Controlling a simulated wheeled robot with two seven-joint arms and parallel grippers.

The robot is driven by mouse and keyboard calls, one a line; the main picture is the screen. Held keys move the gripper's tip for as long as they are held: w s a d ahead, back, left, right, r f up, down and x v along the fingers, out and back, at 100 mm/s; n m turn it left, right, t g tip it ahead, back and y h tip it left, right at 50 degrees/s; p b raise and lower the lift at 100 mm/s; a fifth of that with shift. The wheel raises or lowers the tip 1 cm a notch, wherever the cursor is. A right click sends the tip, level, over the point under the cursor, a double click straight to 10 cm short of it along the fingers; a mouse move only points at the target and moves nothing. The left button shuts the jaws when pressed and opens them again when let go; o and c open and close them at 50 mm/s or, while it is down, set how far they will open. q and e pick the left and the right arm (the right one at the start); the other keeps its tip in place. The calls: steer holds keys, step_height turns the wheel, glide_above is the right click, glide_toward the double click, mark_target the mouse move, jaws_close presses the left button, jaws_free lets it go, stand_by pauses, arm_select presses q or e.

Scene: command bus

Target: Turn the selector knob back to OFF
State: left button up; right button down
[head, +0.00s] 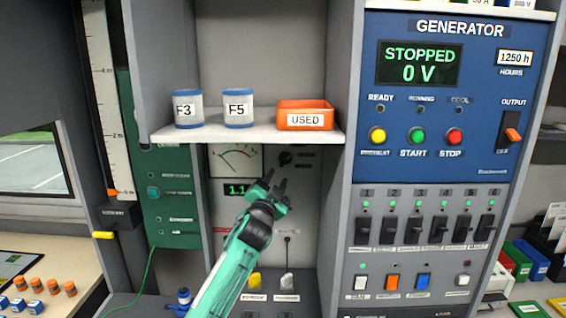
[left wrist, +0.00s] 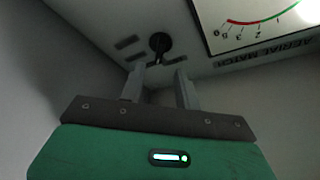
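The selector knob is a small black knob (head: 286,158) on the grey recessed panel under the shelf, right of the analogue meter. In the left wrist view the black knob (left wrist: 159,42) has small dark label plates around it, too blurred to read. Its handle seems to point toward my fingers; the exact setting cannot be told. My left gripper (head: 275,180) is just below the knob in the head view. In the left wrist view the fingers (left wrist: 160,78) are apart with nothing between them, and the knob lies just beyond their tips. My right gripper is not in view.
A shelf (head: 250,134) above the knob carries two tins (head: 238,108) and an orange USED tray (head: 303,115). The analogue meter (head: 236,160) is left of the knob. A lever (head: 287,275) rises below it. The blue generator panel (head: 440,145) stands to the right.

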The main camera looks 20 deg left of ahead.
mark_target(284, 163)
arm_select(q)
steer(key=p+x, duration=0.2)
steer(key=x, duration=0.5)
steer(key=shift+w+r, duration=0.1)
steer(key=shift+w, duration=0.1)
jaws_close()
